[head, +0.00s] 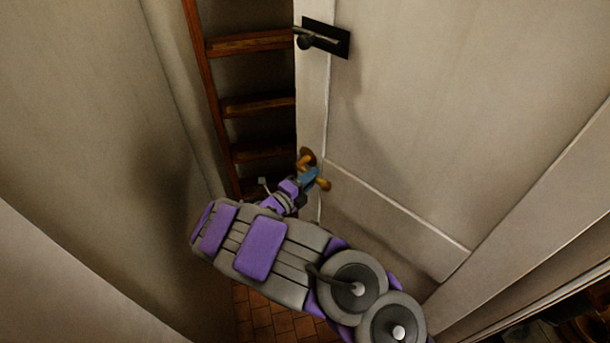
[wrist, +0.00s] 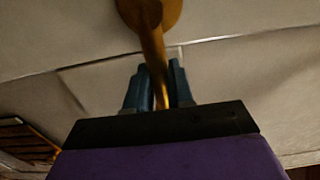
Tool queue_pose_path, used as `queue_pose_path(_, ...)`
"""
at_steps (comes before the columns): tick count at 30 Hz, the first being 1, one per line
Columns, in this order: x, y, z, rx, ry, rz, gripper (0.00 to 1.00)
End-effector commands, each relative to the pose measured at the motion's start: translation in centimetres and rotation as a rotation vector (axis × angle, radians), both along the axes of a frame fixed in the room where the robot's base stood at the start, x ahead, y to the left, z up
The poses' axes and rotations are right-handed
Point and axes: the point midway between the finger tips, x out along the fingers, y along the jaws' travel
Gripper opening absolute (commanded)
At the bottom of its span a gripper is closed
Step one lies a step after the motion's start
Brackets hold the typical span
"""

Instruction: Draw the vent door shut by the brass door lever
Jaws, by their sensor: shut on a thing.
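The pale vent door (head: 430,110) stands ajar in the head view, with a dark gap along its left edge. The brass door lever (head: 324,184) sits low near that edge, and its round base shows just above my gripper. My gripper (head: 309,177) is at the lever, with its blue fingers around it. In the wrist view the lever (wrist: 151,45) hangs down from its round brass base and passes between the two blue fingers of my gripper (wrist: 158,85). The fingers are shut on it. The lever's lower end is hidden behind the gripper body.
A wooden ladder (head: 255,107) stands in the gap left of the door. A dark handle on a black plate (head: 335,40) is higher on the door. A pale wall (head: 90,120) closes in on the left. Brown floor tiles (head: 268,318) show below my arm.

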Motion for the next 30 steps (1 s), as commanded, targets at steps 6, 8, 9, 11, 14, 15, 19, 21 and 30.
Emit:
queue_pose_path(6,-1.2,0.6,0.0,-0.001,0.008,0.022,0.0)
queue_pose_path(8,-2.0,1.0,0.1,-0.003,0.009,0.038,0.0)
queue_pose_path(9,-2.5,1.2,0.1,-0.004,0.01,0.048,0.0)
queue_pose_path(11,-3.4,1.6,0.1,-0.004,0.01,0.062,0.0)
queue_pose_path(14,-4.6,2.2,0.1,-0.004,0.009,0.087,0.0)
queue_pose_path(15,-5.1,2.5,0.2,-0.004,0.01,0.098,0.0)
queue_pose_path(19,-6.7,3.4,0.2,-0.001,0.007,0.13,0.0)
queue_pose_path(21,-7.4,3.7,0.1,-0.001,0.007,0.143,0.0)
queue_pose_path(30,-8.0,4.1,-0.3,0.001,0.006,0.157,0.0)
